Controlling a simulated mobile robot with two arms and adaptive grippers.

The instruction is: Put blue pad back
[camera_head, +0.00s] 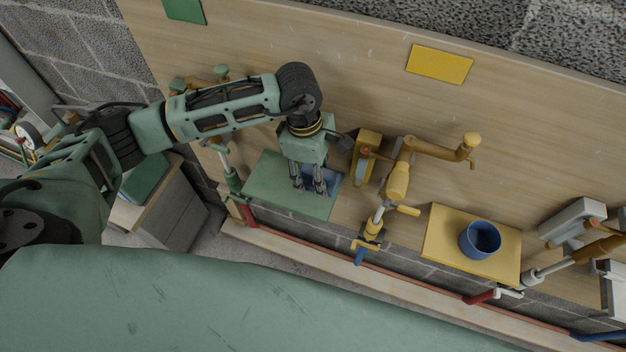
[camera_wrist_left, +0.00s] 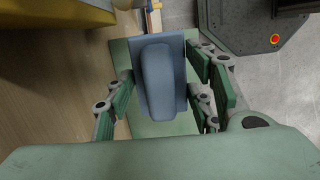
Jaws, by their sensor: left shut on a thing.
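The blue pad (camera_head: 329,183) is at the right part of the green mat (camera_head: 266,184) in the head view, partly hidden by my left gripper (camera_head: 309,189). In the left wrist view the blue pad (camera_wrist_left: 158,82) is a flat plate with a raised rounded block. My left gripper (camera_wrist_left: 165,92) is shut on the pad, with green fingers on both sides of it. The green mat (camera_wrist_left: 150,128) shows beneath. I cannot tell whether the pad touches the mat. My right gripper is not in view.
A yellow mat (camera_head: 446,240) with a blue cup (camera_head: 480,239) lies to the right. Close right of my gripper stand a yellow block (camera_head: 368,150) and a yellow crank-like fixture (camera_head: 397,182). A yellow square (camera_head: 440,63) is on the wooden surface farther back. A cabinet (camera_head: 175,210) is at left.

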